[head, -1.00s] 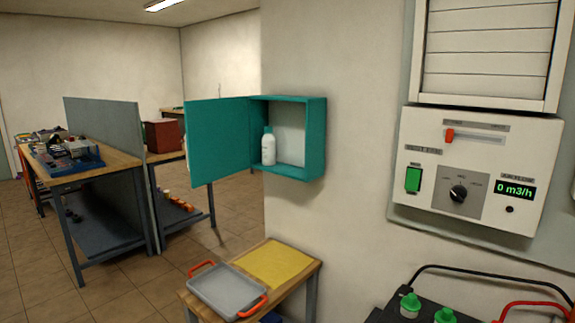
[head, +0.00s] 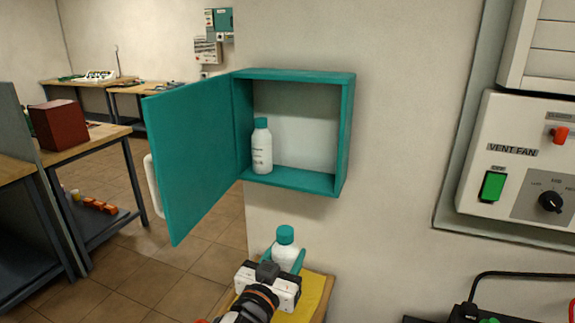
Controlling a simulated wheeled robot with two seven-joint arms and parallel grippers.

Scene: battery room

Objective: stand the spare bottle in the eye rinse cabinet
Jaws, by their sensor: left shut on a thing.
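The teal eye rinse cabinet (head: 348,135) hangs on the wall, its door (head: 195,155) swung wide open to the left. One white bottle with a teal cap (head: 262,147) stands upright inside, at the left of the cabinet floor. The floor to its right is bare. My left gripper (head: 284,262) is shut on the spare bottle (head: 285,247), a white bottle with a teal cap. The bottle is upright, below and in front of the cabinet; its lower part is hidden by the gripper. My right gripper is not in view.
A small table with a yellow mat (head: 314,296) is below my left gripper. The vent fan panel (head: 515,165) is on the wall at right. The open door juts out at left, with a white handle (head: 153,187). Workbenches stand further left.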

